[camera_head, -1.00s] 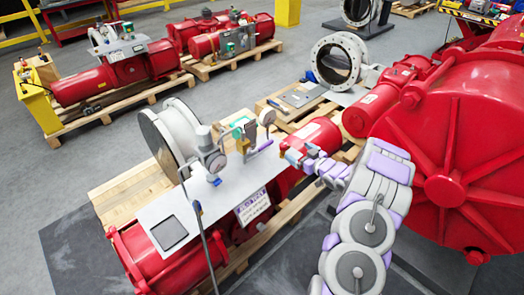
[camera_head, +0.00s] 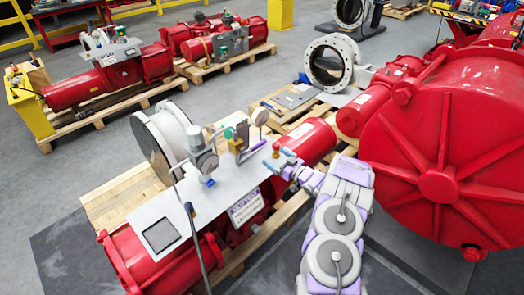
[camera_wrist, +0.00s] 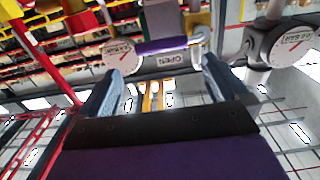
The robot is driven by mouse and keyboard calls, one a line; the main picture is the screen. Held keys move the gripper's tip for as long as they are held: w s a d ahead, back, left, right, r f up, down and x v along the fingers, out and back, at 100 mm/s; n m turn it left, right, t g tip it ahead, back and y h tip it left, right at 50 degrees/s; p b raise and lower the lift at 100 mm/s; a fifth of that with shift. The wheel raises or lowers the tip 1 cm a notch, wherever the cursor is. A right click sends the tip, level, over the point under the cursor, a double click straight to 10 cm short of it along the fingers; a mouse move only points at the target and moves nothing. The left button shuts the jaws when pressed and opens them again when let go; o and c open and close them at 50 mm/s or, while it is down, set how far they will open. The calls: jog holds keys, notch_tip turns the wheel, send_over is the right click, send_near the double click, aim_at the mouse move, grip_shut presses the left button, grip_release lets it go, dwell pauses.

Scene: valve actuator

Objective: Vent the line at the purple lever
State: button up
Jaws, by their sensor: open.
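The purple lever (camera_wrist: 165,46) lies crosswise near the top middle of the wrist view, just above a white plate reading OPEN (camera_wrist: 172,60). In the head view the purple lever (camera_head: 252,149) is small, beside the brass-coloured valve fitting (camera_head: 236,145) on the panel. My gripper (camera_wrist: 165,72) is open. Its two fingers reach toward the lever from either side of the OPEN plate, with nothing held between them. In the head view my gripper (camera_head: 276,160) is just right of the lever; whether it touches the lever cannot be told.
A dial gauge (camera_wrist: 119,55) sits by the left finger and another gauge (camera_wrist: 290,42) stands to the right in the wrist view. A large red cylinder (camera_head: 440,150) stands close to my arm on the right.

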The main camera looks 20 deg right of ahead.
aim_at(253, 147)
jog(key=b+x, duration=0.1)
jog(key=x, duration=0.7)
jog(key=shift+w+b, duration=0.3)
jog(key=shift+w, duration=0.05)
jog(key=shift+a, duration=0.1)
jog(key=shift+c, duration=0.2)
jog(key=c, duration=1.1)
